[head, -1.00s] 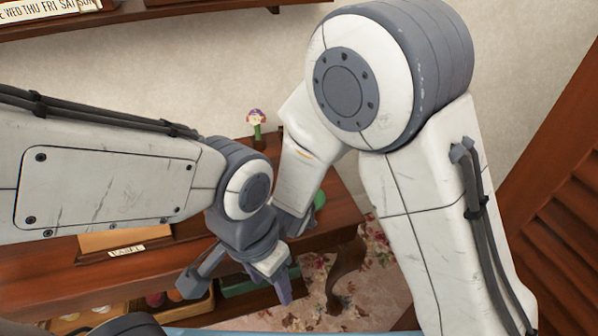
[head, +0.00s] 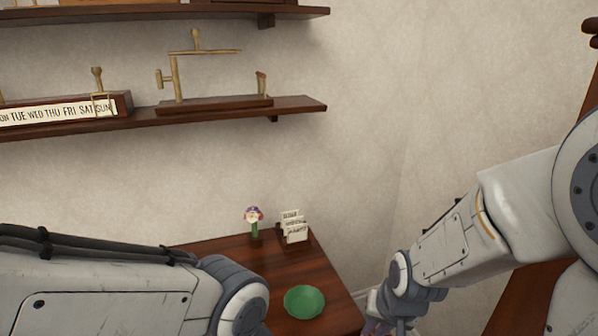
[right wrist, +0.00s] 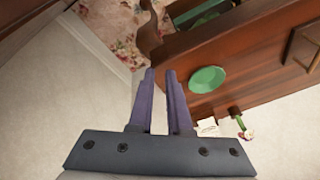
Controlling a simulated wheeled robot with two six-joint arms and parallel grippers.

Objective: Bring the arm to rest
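My right arm comes in from the right in the head view and reaches down past the table's right side. Its gripper (head: 380,326) is partly cut off by the bottom edge. In the right wrist view the two purple fingers (right wrist: 160,74) stand apart with a narrow empty gap between them. They hold nothing and point toward the table side and the floor. My left arm comes in from the lower left in the head view. Its gripper is below the frame and hidden.
A wooden table (head: 262,276) carries a green bowl (head: 304,302), a flower figure (head: 254,222) and a card holder (head: 294,228). Wall shelves (head: 300,105) hold a weekday strip (head: 60,112) and brass fittings (head: 178,75). Flowered carpet (right wrist: 112,28) lies beside the table.

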